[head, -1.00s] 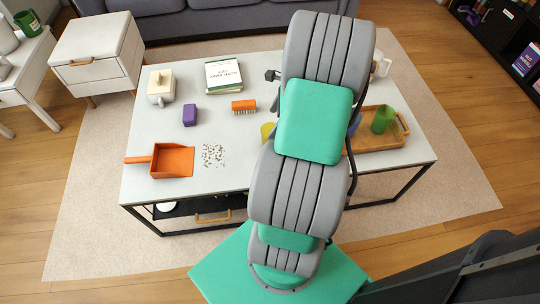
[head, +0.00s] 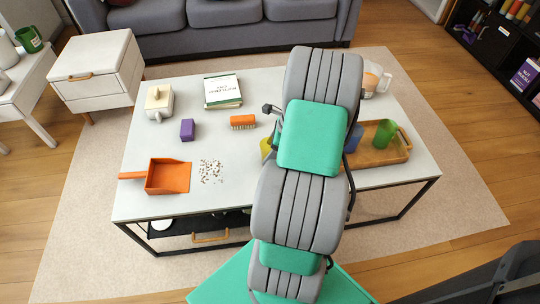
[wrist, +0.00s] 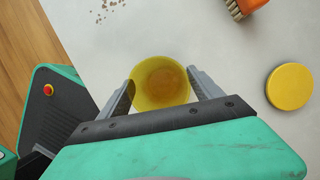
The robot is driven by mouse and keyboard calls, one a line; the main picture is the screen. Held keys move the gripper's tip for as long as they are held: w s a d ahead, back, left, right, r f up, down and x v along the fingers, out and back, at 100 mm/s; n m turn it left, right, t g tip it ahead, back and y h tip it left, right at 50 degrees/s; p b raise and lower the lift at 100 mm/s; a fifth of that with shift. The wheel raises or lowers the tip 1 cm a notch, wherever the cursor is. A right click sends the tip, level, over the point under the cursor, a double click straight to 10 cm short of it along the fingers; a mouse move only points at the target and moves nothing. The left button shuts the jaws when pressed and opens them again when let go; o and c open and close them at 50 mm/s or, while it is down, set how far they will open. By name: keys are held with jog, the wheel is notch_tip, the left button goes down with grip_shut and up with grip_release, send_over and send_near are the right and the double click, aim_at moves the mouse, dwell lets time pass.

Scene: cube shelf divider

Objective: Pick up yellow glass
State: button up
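The yellow glass (wrist: 160,82) stands on the table, seen from above in the wrist view. In the head view only a sliver of the yellow glass (head: 265,149) shows beside my arm. My gripper (wrist: 160,76) is open, with one finger on either side of the glass and the fingertips close to its wall. I cannot tell whether either finger touches it. My arm hides the gripper in the head view.
A yellow disc (wrist: 290,86) and an orange brush (head: 243,122) lie near the glass. A wooden tray (head: 397,151) holds a green cup (head: 385,133); a blue item (head: 353,138) is partly hidden. An orange dustpan (head: 168,176) and crumbs (head: 211,171) lie left on the table (head: 225,145).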

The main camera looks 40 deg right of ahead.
jog(key=c, duration=1.3)
